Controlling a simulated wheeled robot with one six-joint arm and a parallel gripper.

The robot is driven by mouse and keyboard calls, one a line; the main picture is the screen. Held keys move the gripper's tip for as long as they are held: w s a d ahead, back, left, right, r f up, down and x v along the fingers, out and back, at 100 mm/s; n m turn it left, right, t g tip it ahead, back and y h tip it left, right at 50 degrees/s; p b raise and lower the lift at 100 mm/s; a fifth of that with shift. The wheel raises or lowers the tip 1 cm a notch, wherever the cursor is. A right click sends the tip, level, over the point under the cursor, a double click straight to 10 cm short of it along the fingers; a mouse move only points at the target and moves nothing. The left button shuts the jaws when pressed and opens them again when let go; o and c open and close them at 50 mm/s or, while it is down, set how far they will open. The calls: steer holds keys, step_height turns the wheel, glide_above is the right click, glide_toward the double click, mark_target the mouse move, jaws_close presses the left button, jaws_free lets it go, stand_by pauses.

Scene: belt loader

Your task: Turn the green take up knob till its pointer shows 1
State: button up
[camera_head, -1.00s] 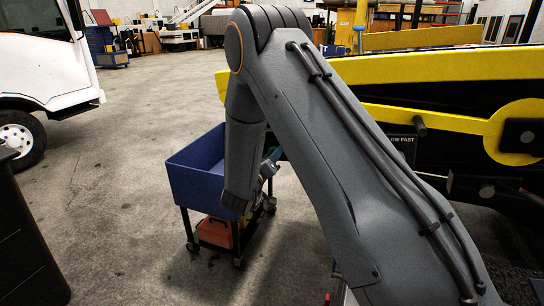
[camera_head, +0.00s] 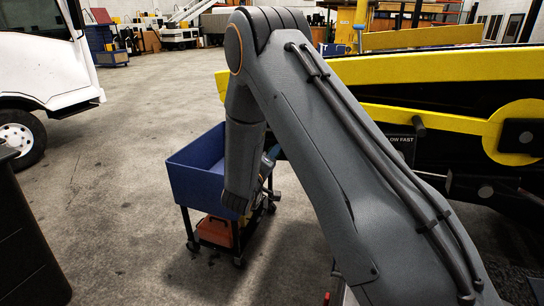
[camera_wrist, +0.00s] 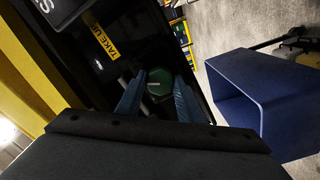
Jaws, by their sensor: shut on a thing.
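The green take up knob (camera_wrist: 159,78) shows in the wrist view, between the blue fingers of my gripper (camera_wrist: 158,92). The fingers are closed around it, one on each side. A pale mark shows on the knob's face, but I cannot read where its pointer stands. The yellow "TAKE UP" label (camera_wrist: 105,42) is on the dark panel just above left of the knob. In the head view my own arm hides the knob and most of my gripper.
A blue cart (camera_head: 195,185) stands close by the gripper, with an orange box (camera_head: 213,231) on its lower shelf; its bin (camera_wrist: 262,100) also shows in the wrist view. The yellow and black loader (camera_head: 470,120) is at right. A white truck (camera_head: 45,60) stands at far left, with open floor between.

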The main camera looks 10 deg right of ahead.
steer(key=o, duration=1)
steer(key=shift+o, duration=0.2)
steer(key=shift+a, duration=0.1)
steer(key=b+v, duration=0.2)
steer(key=v, duration=0.5)
steer(key=shift+s+a, duration=0.2)
steer(key=shift+s, duration=0.1)
